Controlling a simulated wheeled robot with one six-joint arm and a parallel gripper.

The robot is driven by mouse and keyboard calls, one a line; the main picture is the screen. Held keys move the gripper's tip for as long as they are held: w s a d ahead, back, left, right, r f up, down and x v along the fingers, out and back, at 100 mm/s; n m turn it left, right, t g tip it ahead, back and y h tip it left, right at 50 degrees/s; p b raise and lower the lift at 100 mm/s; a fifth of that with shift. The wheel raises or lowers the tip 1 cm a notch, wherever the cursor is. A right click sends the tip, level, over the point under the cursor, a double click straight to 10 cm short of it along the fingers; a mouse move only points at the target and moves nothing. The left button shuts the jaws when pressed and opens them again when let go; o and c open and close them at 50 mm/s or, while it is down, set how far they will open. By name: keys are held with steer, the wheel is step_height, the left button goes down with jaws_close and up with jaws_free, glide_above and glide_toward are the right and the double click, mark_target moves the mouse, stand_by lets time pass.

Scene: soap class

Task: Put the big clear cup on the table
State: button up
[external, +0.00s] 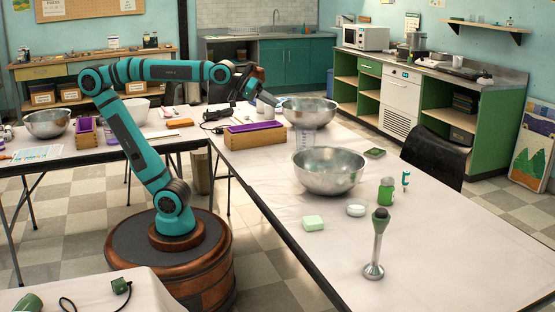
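A clear, see-through cup (305,138) appears to stand on the white table (430,255). It is between the two metal bowls, and the near bowl hides its lower part. My gripper (267,98) is at the end of the teal arm, above the far part of the table, up and left of the cup and close to the far bowl's left rim in the picture. The gripper is small and dark here, and I cannot make out its fingers or whether it holds anything.
A near metal bowl (330,171) and a far metal bowl (309,111) flank the cup. A wooden box with purple content (255,139) lies to the left. The front right of the table is clear.

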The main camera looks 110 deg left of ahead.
steer(key=s+d+r+m+t+h, duration=0.3)
steer(key=s+d+r+m+t, duration=0.1)
steer(key=s+d+m, duration=0.6)
steer(key=shift+d+m+t, duration=0.4)
steer(key=shift+d+t, duration=0.35)
steer(key=shift+t, duration=0.15)
